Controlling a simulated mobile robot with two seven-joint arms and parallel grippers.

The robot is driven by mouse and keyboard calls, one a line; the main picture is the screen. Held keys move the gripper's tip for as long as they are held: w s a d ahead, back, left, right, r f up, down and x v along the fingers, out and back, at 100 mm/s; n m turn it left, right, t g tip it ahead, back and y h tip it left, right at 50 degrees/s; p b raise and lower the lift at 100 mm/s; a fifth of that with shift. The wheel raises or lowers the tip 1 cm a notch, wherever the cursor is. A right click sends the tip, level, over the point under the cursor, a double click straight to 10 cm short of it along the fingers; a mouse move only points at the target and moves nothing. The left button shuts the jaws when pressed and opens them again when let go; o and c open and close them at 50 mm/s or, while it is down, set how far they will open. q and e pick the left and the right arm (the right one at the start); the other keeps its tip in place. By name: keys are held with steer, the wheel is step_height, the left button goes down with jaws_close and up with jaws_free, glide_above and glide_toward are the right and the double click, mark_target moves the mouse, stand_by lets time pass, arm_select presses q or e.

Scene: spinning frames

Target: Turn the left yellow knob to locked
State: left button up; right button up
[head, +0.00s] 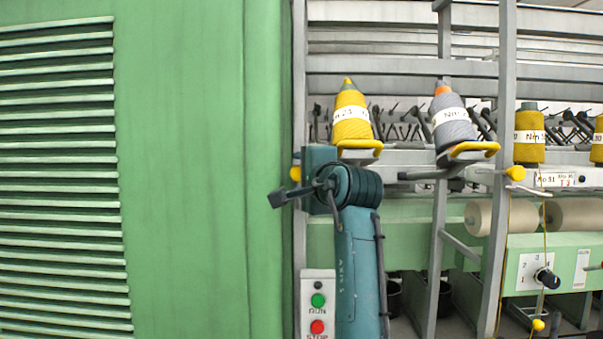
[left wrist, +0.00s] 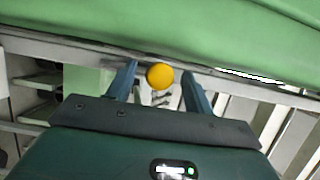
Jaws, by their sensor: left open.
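The left yellow knob (head: 295,174) sits on the grey upright beside the green cabinet. In the left wrist view the round yellow knob (left wrist: 160,76) shows between the two teal fingers of my left gripper (left wrist: 159,84). The fingers are open, with clear space on each side of the knob. In the head view my left gripper (head: 293,186) is at the knob, partly hidden by my own wrist. Whether a finger touches the knob cannot be told. No lock marking is readable. My right gripper is not in view.
A second yellow knob (head: 516,173) is on the right upright (head: 505,120). Yellow and grey thread cones stand on the frame above my arm. A panel (head: 317,305) with green and red buttons is close beside my forearm. The green cabinet (head: 190,170) fills the left.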

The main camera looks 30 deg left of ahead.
arm_select(q)
steer(key=c, duration=1)
steer(key=shift+o, duration=0.2)
steer(key=n+h, duration=0.1)
steer(key=n, duration=0.3)
steer(key=shift+r+g+h, duration=0.15)
steer(key=shift+g+h, duration=0.15)
steer(key=shift+h, duration=0.1)
steer(key=n+h, duration=0.1)
steer(key=n, duration=0.2)
steer(key=shift+a+r+h, duration=0.1)
steer(key=shift+h, duration=0.3)
steer(key=n+h, duration=0.2)
steer(key=n, duration=0.1)
steer(key=shift+s+a+n, duration=0.1)
steer(key=shift+n, duration=0.2)
steer(key=shift+n+t+h, duration=0.7)
steer(key=shift+n+h, duration=0.2)
steer(key=shift+n, duration=0.5)
